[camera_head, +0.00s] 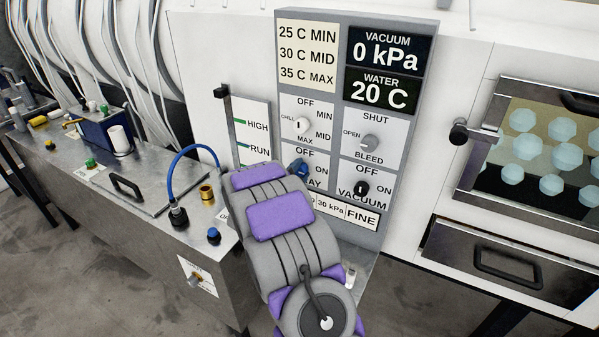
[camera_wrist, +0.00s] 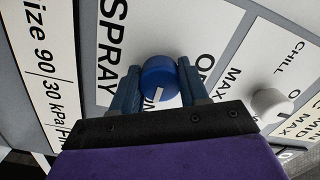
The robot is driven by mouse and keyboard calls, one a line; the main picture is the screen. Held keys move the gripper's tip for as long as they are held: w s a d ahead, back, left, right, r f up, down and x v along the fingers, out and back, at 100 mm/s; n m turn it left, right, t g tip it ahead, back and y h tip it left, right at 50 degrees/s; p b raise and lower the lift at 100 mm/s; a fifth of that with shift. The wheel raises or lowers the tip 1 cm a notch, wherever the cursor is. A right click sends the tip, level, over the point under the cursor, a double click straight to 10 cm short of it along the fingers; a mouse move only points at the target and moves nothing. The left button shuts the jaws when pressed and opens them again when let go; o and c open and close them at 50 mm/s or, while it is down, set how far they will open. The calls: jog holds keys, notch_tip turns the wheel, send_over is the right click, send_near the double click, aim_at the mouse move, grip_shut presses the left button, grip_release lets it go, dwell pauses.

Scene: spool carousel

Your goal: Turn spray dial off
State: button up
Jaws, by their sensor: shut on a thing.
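The spray dial (camera_wrist: 157,72) is a round blue knob on the white SPRAY panel (camera_wrist: 188,22), with a white pointer mark on its lower side in the wrist view. Partly hidden letters show just below the mark. My gripper (camera_wrist: 158,88) is shut on the dial, one dark blue finger on each side of it. Only a bit of blue shows beside the ON label there, and I cannot tell dial from finger.
Close by are the white chill dial (camera_head: 302,125), the bleed knob (camera_head: 369,142) and the black vacuum switch (camera_head: 361,188). A display (camera_head: 386,52) reads 0 kPa and 20 C. A blue hose (camera_head: 185,152) arcs over the metal bench left of my arm.

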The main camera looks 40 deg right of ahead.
jog(key=shift+f, duration=0.1)
jog(key=shift+c, duration=0.5)
jog(key=shift+n+p, duration=0.3)
jog(key=shift+p, duration=0.3)
jog(key=n+p, duration=0.3)
jog(key=p, duration=0.2)
jog(key=shift+s+r+n+p, duration=0.1)
jog(key=shift+r+n+p, duration=0.1)
jog(key=shift+n+p, duration=0.15)
jog(key=n+p, duration=0.4)
jog(key=p, duration=0.2)
jog(key=shift+n, duration=0.25)
jog(key=n+p, duration=0.5)
jog(key=p, duration=0.1)
jog(key=shift+g, duration=0.4)
jog(key=shift+a+f+n+p, duration=0.1)
jog(key=shift+f+n+p, duration=0.05)
jog(key=shift+n+p, duration=1.4)
jog(key=shift+n, duration=0.25)
